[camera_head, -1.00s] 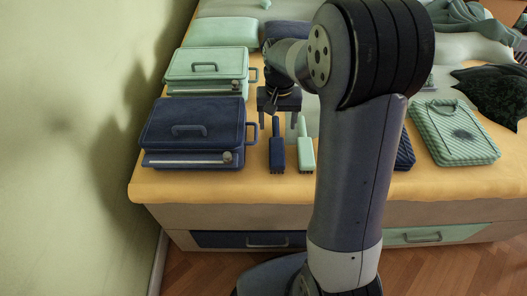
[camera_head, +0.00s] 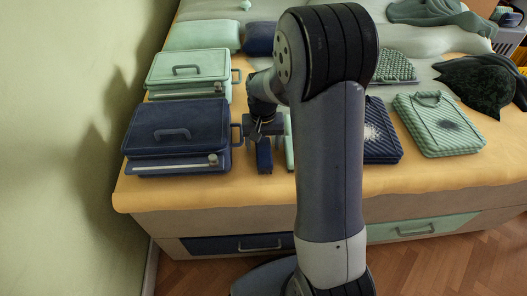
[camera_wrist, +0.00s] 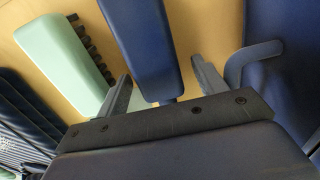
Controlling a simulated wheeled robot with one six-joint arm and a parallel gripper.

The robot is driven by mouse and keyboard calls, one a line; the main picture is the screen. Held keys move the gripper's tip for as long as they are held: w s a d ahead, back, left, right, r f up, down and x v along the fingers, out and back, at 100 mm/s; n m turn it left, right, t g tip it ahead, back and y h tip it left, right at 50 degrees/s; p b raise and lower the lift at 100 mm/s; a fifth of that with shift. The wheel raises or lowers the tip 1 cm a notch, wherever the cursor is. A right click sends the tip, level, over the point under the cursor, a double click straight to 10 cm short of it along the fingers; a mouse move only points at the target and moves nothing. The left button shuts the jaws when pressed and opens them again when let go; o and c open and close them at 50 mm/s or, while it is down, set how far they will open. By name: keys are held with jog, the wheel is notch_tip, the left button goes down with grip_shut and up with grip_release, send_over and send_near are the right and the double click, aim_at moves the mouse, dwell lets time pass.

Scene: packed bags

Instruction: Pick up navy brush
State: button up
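The navy brush (camera_head: 264,158) lies on the yellow bed cover, to the right of the navy case, partly hidden by my gripper in the head view. In the wrist view the navy brush (camera_wrist: 142,45) extends between my fingers, with cover showing on both sides. My gripper (camera_head: 265,143) is open and low over the brush; in the wrist view its fingers (camera_wrist: 163,86) stand apart on either side of it, and no contact shows. A mint brush (camera_wrist: 60,48) lies beside it, outside the fingers; in the head view the mint brush (camera_head: 290,154) is mostly hidden by my arm.
The navy case (camera_head: 150,128) is close on the left, its side handle (camera_wrist: 254,56) near one finger. A mint case (camera_head: 215,66) stands behind it. A navy striped bag (camera_head: 381,148) and a mint striped bag (camera_head: 420,110) lie to the right. Bare cover lies in front.

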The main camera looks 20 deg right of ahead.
aim_at(263, 142)
jog(key=c, duration=1.1)
notch_tip(263, 142, up, 10)
jog(key=shift+r+p, duration=0.1)
jog(key=shift+p, duration=0.9)
jog(key=o, duration=0.5)
jog(key=c, duration=0.3)
jog(key=shift+d, duration=0.1)
jog(key=shift+c, duration=0.2)
